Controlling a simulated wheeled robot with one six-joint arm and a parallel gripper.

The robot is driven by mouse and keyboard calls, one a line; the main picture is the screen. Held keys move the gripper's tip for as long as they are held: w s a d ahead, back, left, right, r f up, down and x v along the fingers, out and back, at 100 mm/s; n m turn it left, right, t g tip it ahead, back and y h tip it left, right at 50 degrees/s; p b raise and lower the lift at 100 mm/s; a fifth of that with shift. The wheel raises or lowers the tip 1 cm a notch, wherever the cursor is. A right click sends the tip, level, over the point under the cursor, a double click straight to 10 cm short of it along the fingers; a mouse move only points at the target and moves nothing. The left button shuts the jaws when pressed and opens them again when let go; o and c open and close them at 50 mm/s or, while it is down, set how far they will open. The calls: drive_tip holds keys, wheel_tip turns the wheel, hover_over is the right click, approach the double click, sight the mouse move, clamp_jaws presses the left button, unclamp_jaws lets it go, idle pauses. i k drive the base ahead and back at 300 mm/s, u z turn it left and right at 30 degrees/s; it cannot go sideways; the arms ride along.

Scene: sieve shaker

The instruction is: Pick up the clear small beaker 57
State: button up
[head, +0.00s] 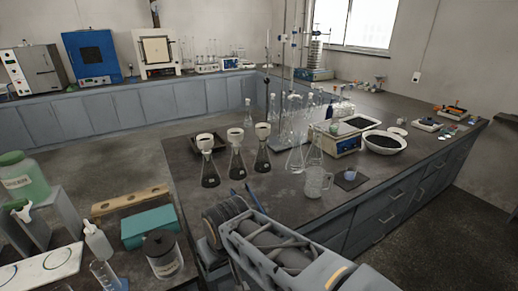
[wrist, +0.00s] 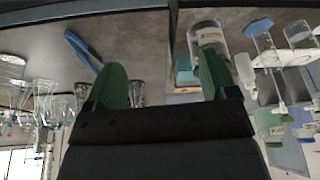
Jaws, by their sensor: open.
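Clear glass vessels show in the head view, but I read no number 57 on any of them. A small clear beaker (head: 350,174) stands on a dark square mat at the right part of the bench. A larger clear glass mug (head: 317,182) with a handle stands to its left. Another clear vessel (head: 105,274) stands at the lower left. My gripper (wrist: 162,68) has green fingers, spread apart with nothing between them; the wrist picture is upside down. In the head view my arm reaches in from the bottom, left of the mug, and the fingers cannot be made out.
Several dark-filled flasks with funnels (head: 236,157) and tall clear flasks (head: 295,150) crowd the middle of the bench. A white dish (head: 384,143) lies behind the mat. A teal box (head: 149,228) and a lidded jar (head: 164,254) stand left of my arm. A blue-handled tool (wrist: 82,50) lies near my gripper.

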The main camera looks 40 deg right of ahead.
sight(351, 172)
drive_tip(key=z, duration=3.85)
drive_tip(key=i, duration=1.3)
drive_tip(key=u, duration=3.6)
